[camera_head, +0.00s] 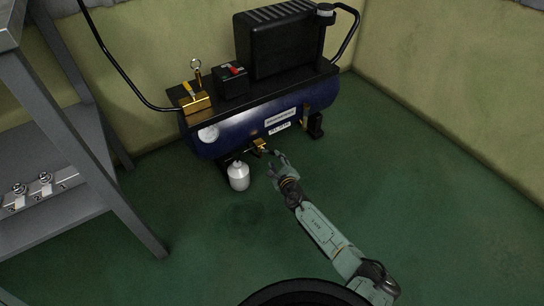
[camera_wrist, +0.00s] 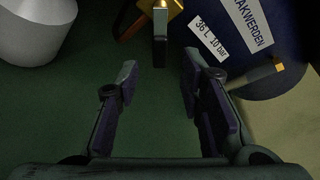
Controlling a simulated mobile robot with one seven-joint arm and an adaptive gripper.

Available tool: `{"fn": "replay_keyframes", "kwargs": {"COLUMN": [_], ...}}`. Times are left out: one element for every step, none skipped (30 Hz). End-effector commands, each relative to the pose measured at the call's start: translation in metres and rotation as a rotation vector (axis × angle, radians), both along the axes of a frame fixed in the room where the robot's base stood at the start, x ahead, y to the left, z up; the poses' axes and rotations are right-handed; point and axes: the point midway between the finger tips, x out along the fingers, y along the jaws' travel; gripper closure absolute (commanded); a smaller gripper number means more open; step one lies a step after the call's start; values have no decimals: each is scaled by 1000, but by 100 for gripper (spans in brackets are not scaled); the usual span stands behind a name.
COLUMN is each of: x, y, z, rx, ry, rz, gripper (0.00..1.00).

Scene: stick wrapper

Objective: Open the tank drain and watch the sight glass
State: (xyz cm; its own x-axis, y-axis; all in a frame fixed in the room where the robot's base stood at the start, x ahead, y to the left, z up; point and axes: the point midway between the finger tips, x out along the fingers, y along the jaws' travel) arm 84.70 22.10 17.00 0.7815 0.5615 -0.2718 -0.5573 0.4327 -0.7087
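The blue tank (camera_head: 300,108) of the compressor lies along the back wall; part of it shows in the wrist view (camera_wrist: 265,75). A brass fitting (camera_head: 260,144) sits low at the tank's front. In the wrist view the brass fitting (camera_wrist: 172,8) has a dark lever (camera_wrist: 160,42) pointing towards me. My gripper (camera_head: 277,157) is just in front of the fitting. In the wrist view my gripper (camera_wrist: 159,68) is open and empty, with the lever ahead between the finger lines. A pale round disc (camera_head: 208,132) on the tank could be the sight glass; I cannot tell.
A white bottle (camera_head: 238,177) stands on the green floor left of my gripper; it also shows in the wrist view (camera_wrist: 38,28). A grey metal shelf (camera_head: 120,205) is at the left. A black hose (camera_head: 118,68) runs to the compressor. Floor to the right is clear.

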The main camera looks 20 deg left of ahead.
Motion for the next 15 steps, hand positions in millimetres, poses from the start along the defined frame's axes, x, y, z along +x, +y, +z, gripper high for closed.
{"fn": "replay_keyframes", "kwargs": {"x": [6, 10, 15, 19, 23, 27, 30, 33, 37, 39, 41, 43, 45, 46, 47], "y": [8, 10, 13, 16, 18, 22, 24, 26, 28, 29, 31, 33, 34, 34, 35], "z": [-7, -9, -11, -12, -13, -13, -15, -16, -17, -17, -17, -17, -17, -17, -17], "rx": [0, -1, -1, -2, -1, 0, 0, 0, 0, -1, -1, 1, 2, 1, 2], "ry": [-1, -1, -1, 0, -1, -2, 0, 0, -1, 0, 0, 0, 0, 0, 1], "rz": [4, 3, 3, 4, 3, 3, 3, 3, 2, 2, 2, 2, 1, 0, 0], "gripper": [65, 65, 65, 65, 65, 65, 65, 65, 65, 65, 65, 65, 65, 65, 65]}}
